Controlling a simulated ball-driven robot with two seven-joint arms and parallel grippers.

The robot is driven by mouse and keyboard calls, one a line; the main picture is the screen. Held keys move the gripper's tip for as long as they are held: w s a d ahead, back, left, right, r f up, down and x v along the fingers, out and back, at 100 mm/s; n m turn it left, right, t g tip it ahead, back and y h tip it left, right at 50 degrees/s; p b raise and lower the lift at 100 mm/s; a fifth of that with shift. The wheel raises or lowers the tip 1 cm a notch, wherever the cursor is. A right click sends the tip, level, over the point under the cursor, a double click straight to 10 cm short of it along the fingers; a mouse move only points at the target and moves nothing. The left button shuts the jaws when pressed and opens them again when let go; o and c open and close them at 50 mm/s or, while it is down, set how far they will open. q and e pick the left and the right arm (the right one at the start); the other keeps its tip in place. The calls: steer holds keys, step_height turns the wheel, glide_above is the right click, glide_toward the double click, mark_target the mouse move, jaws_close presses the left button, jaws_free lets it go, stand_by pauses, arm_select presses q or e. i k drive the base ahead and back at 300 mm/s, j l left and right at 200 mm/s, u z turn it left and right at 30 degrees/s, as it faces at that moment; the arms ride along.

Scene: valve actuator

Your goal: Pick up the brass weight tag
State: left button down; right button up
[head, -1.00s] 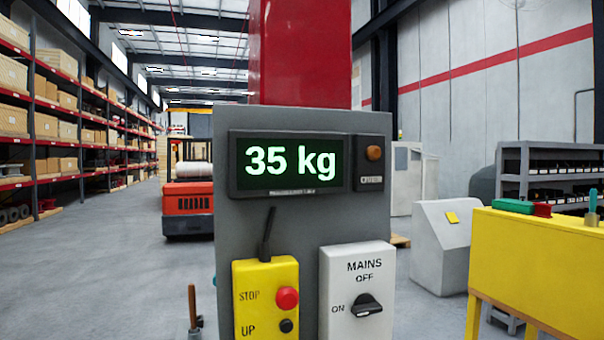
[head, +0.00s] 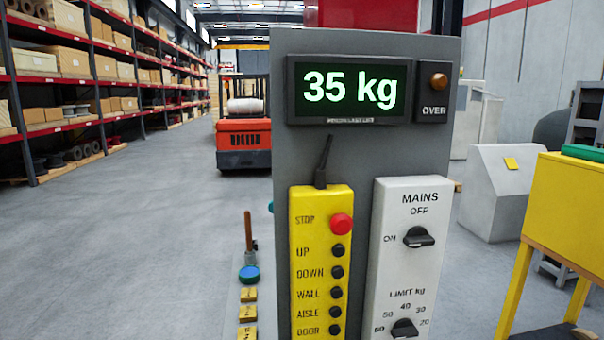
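No piece that I can surely name as the brass weight tag shows in the head view. Several small yellow pieces (head: 248,295) with dark marks lie in a row on a pale surface at the lower left of the grey panel; their marks are too small to read, and I cannot tell whether one is the tag. The lowest piece is cut by the bottom edge of the picture. Neither of my grippers is in view.
The grey panel (head: 290,165) carries a green 35 kg display (head: 352,89), a yellow button box (head: 321,265) and a white mains switch box (head: 411,260). A wooden-handled tool (head: 248,230) and a blue round piece (head: 249,273) stand left of it.

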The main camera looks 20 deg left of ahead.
mark_target(248, 313)
steer(key=j+u, duration=0.15)
steer(key=u, duration=0.95)
